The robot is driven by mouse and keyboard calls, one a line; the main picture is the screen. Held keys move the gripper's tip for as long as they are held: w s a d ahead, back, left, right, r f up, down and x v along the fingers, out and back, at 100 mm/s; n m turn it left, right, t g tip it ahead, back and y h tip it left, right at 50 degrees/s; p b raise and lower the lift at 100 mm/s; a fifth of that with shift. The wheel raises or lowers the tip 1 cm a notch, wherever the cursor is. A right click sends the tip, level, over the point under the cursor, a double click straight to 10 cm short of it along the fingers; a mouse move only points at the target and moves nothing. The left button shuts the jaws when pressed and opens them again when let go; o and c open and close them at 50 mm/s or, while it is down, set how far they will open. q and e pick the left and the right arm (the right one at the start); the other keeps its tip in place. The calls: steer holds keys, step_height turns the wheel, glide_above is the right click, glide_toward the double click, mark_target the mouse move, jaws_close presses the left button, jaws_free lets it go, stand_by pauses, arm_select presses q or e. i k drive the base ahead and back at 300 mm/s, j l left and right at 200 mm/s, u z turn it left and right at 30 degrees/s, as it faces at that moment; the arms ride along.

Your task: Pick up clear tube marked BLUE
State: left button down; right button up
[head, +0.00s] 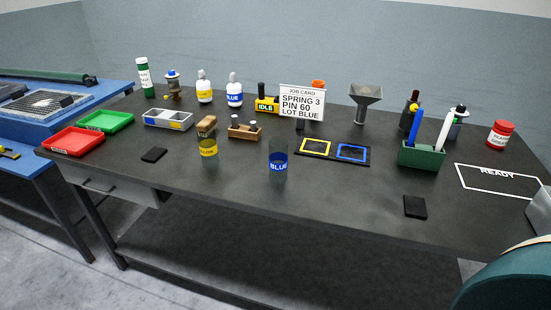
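The clear tube marked BLUE (278,164) stands upright on the dark bench, near the middle and towards the front edge. It has a dark blue band with the word BLUE in white. A similar clear tube with a yellow band (208,150) stands to its left. A white bottle marked BLUE (235,93) stands farther back. Neither of my grippers shows in the head view, so how they stand cannot be seen.
A green holder (421,156) and a black pad (415,206) are farther right. The bench around the tube's front is clear.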

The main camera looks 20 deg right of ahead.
mark_target(278, 162)
steer(key=i+j+z, duration=0.15)
steer(key=z, duration=0.95)
